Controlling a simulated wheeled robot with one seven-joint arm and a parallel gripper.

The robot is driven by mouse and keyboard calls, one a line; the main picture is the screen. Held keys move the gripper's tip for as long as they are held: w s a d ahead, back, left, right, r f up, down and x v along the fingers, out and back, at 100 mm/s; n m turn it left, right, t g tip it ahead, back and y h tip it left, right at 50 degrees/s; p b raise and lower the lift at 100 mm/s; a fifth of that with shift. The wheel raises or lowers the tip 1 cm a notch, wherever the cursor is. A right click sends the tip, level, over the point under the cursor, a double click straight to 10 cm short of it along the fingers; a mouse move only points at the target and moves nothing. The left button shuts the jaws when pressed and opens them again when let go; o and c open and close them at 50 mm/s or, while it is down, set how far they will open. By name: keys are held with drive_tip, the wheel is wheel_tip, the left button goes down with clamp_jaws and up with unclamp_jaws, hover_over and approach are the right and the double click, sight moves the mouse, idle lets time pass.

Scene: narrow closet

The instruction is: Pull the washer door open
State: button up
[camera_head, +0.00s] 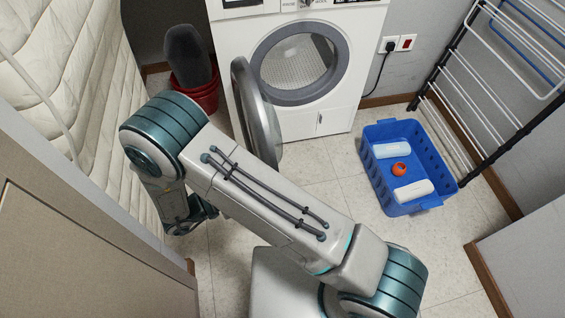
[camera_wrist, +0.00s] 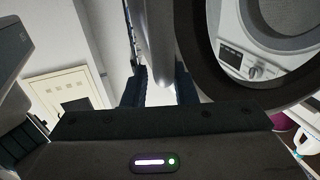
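The washer (camera_head: 235,35) stands at the back, and its round drum opening (camera_head: 300,62) is uncovered. The washer door (camera_head: 256,112) is swung far out to the left, seen nearly edge-on in the head view; my arm hides its lower part. In the wrist view the door's grey rim (camera_wrist: 158,35) comes down between the fingers of my gripper (camera_wrist: 160,90). The fingers stand apart, one on each side of the rim, with a bright gap between them. I cannot tell whether they touch it.
A blue basket (camera_head: 375,175) with white rolls and an orange item sits on the floor at right, beside a drying rack (camera_head: 465,85). A red bin (camera_head: 205,95) stands left of the washer. A quilted mattress (camera_head: 75,75) lines the left side. Floor is clear before the basket.

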drive_tip(key=w+d+r+p, duration=0.1)
drive_tip(key=d+r+p, duration=0.1)
drive_tip(key=d+r, duration=0.3)
drive_tip(key=d, duration=0.3)
drive_tip(key=shift+d+r, duration=0.15)
drive_tip(key=shift+d, duration=0.2)
